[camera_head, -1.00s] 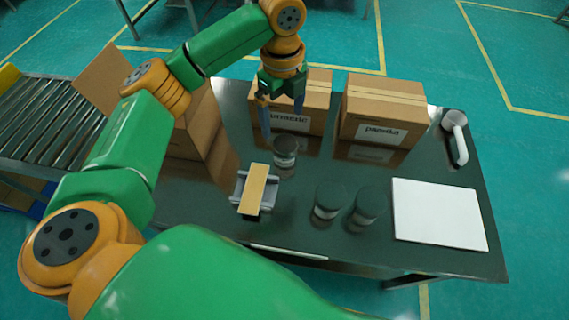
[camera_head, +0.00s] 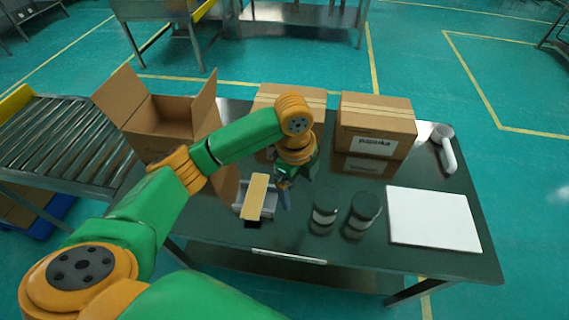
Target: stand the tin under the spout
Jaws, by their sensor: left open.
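Two dark round tins with pale labels stand on the dark table: one near the middle (camera_head: 325,210) and one to its right (camera_head: 364,210). My left gripper (camera_head: 286,192) is open, pointing down over the table, left of the nearer tin and apart from it as far as I can see. Its own wrist hides part of its fingers. The third tin seen earlier is hidden behind my left arm or gripper. I see no spout and no sieve in this view. My right gripper is not in view.
A grey holder with a tan block (camera_head: 257,197) sits just left of my left gripper.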

